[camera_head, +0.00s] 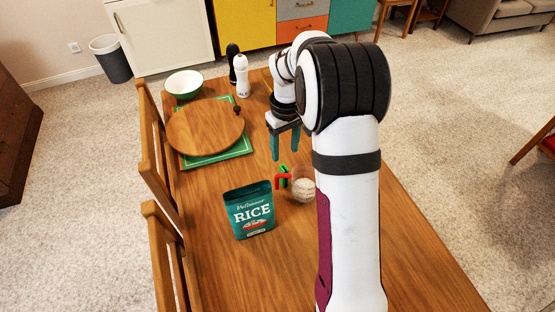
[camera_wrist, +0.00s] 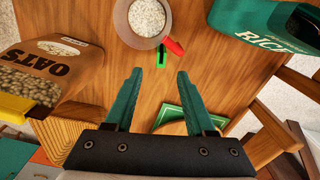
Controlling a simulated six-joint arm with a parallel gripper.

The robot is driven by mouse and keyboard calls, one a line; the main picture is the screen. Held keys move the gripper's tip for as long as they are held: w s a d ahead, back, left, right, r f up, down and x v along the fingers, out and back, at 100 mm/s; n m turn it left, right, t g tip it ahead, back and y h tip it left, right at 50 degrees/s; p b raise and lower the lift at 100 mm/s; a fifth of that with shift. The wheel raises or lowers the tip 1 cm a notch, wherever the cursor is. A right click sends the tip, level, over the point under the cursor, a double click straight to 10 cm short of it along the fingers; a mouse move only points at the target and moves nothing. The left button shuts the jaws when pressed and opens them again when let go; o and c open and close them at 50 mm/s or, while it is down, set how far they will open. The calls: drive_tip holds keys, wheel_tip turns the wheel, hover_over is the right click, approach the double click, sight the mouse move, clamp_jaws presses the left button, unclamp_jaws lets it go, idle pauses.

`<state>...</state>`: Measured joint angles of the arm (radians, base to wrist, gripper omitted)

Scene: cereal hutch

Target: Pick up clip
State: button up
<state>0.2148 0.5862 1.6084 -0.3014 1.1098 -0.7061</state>
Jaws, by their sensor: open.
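A small green clip (camera_head: 283,170) lies on the wooden table beside the red handle (camera_head: 277,183) of a clear measuring cup (camera_head: 304,186) that holds rice. In the wrist view the clip (camera_wrist: 161,56) shows just beyond my fingertips, roughly centred between them, close to the red handle (camera_wrist: 174,46). I cannot tell whether clip and handle touch. My gripper (camera_head: 284,157) is open and empty, teal fingers pointing down above the table. In the wrist view both fingers (camera_wrist: 159,72) are spread apart.
A teal rice bag (camera_head: 252,210) stands near the cup. An oats bag (camera_wrist: 50,75) with a yellow piece at its end shows at left in the wrist view. A round wooden board (camera_head: 205,127) on a green mat, a bowl (camera_head: 184,84) and two mills (camera_head: 241,76) stand farther back.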

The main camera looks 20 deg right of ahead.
sight(283, 166)
drive_tip(key=f, duration=1)
drive_tip(key=shift+w+a, duration=0.15)
drive_tip(key=shift+w, duration=0.1)
drive_tip(key=shift+r, duration=0.1)
clamp_jaws()
